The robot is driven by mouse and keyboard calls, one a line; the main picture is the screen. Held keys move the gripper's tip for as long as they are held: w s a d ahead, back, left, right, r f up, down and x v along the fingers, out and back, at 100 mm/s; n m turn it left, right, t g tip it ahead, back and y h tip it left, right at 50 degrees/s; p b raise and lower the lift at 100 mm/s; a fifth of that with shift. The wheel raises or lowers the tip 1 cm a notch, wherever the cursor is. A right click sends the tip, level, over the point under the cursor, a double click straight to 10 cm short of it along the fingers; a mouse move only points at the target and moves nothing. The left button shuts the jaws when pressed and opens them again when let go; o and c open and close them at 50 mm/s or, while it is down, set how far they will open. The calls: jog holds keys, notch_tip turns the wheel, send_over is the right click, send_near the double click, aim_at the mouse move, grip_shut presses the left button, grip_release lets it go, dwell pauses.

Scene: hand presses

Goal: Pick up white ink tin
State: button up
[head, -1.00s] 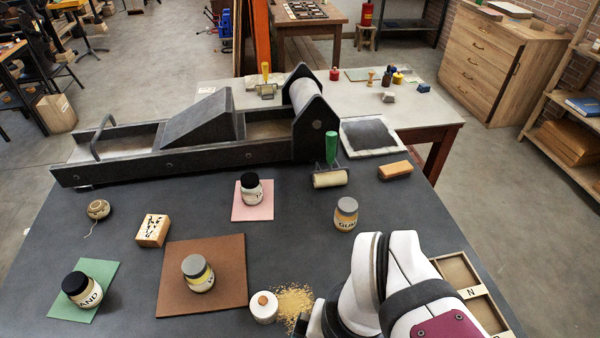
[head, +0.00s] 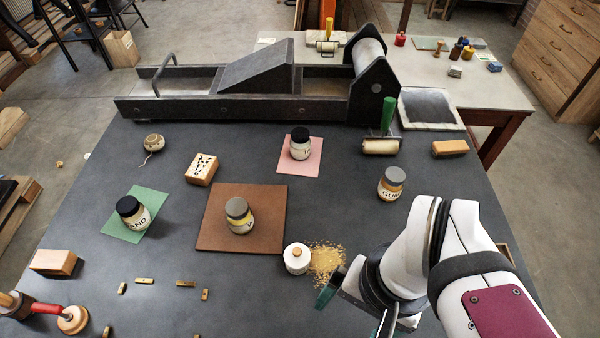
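No label reading white ink is legible, so I cannot tell for sure which container is the white ink tin. A jar with a grey lid and a partly readable label (head: 239,215) stands upright on a brown board (head: 212,240). A small white pot with a wooden knob (head: 297,259) stands beside a heap of yellow grains (head: 325,263). A black-lidded jar (head: 301,144) stands on a pink sheet (head: 309,170). My gripper (head: 355,312) is at the lower right, right of and nearer than the white pot. Its green-tipped fingers are apart, with nothing visible between them.
A jar marked "AND" (head: 133,212) stands on a green sheet (head: 152,205). A jar marked "GUM" (head: 391,184) stands behind my arm. A roller (head: 381,146) and a dark press (head: 230,108) lie farther back. Several small brass pieces (head: 186,284) lie at the front left.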

dwell(0.3)
jog(key=shift+o, duration=0.5)
jog(key=m+h, duration=0.5)
send_over(297, 257)
jog(key=s+d, duration=0.1)
jog(key=s, duration=0.4)
notch_tip(297, 257, down, 4)
jog(key=r, duration=0.1)
jog(key=w+a+f+m+t, duration=0.2)
jog(key=w+a+f, duration=0.15)
jog(key=a, duration=0.35)
jog(key=shift+h, duration=0.4)
jog(key=x, duration=1.6)
jog(key=shift+s+d+r, duration=0.1)
jog(key=shift+s+d, duration=0.1)
jog(key=shift+d, duration=0.1)
grip_shut()
